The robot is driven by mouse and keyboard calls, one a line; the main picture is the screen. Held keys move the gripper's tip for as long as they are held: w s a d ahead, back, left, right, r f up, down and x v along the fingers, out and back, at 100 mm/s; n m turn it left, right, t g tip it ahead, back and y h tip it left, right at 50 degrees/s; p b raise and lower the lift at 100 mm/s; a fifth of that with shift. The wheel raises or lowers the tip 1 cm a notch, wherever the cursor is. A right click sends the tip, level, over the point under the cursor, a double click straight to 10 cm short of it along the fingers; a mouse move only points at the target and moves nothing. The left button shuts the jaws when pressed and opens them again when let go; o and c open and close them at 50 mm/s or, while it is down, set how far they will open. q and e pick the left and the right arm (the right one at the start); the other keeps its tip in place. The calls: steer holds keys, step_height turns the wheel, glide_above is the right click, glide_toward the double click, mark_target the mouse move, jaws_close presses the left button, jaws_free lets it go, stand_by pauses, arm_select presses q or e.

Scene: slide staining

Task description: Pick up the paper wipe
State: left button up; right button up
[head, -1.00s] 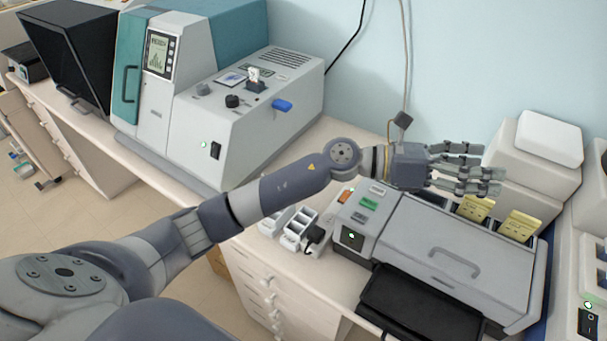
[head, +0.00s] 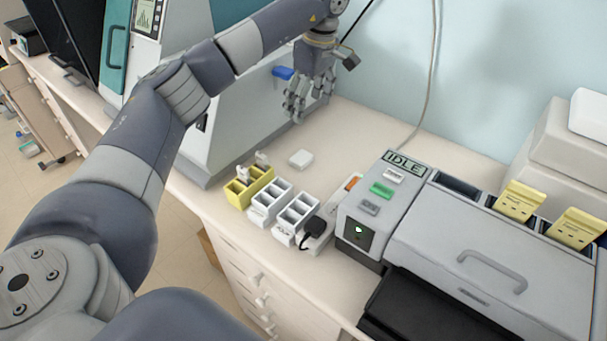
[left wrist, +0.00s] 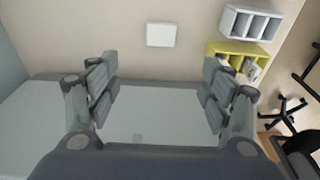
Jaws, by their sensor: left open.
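The paper wipe looks to be the small white square (head: 300,158) lying flat on the bench in front of the grey machine. It also shows in the left wrist view at the top middle (left wrist: 161,35). My left gripper (head: 296,108) is open and empty, pointing down above the bench, behind the wipe and apart from it. In the left wrist view its fingers (left wrist: 160,82) are spread wide, with the wipe beyond their tips. My right gripper is in neither view.
A yellow rack (head: 249,186) and two white racks (head: 270,203) stand in front of the wipe. A black plug (head: 312,230) and the stainer marked IDLE (head: 365,205) are to the right. The grey machine (head: 225,135) stands to the left. Bare bench lies right of the wipe.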

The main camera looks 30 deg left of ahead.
arm_select(q)
steer(key=b, duration=0.4)
glide_toward(302, 158)
steer(key=f, duration=0.3)
steer(key=shift+a+f+p, duration=0.15)
steer(key=shift+a+p, duration=0.2)
steer(key=shift+p, duration=0.05)
steer(key=shift+w+a+f+p, duration=0.1)
steer(key=shift+a+f+p, duration=0.1)
steer(key=shift+f, duration=0.65)
steer(key=shift+s+a+f+p, duration=0.1)
steer(key=shift+f+p, duration=0.15)
steer(key=shift+f, duration=0.6)
steer(key=shift+w+a+f+p, duration=0.1)
steer(key=shift+a+f+p, duration=0.1)
steer(key=shift+f, duration=0.65)
steer(key=shift+d, duration=0.1)
steer(key=c, duration=0.8)
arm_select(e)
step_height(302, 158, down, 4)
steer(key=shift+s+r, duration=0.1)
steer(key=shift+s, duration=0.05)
arm_select(q)
step_height(302, 158, up, 10)
steer(key=b, duration=0.1)
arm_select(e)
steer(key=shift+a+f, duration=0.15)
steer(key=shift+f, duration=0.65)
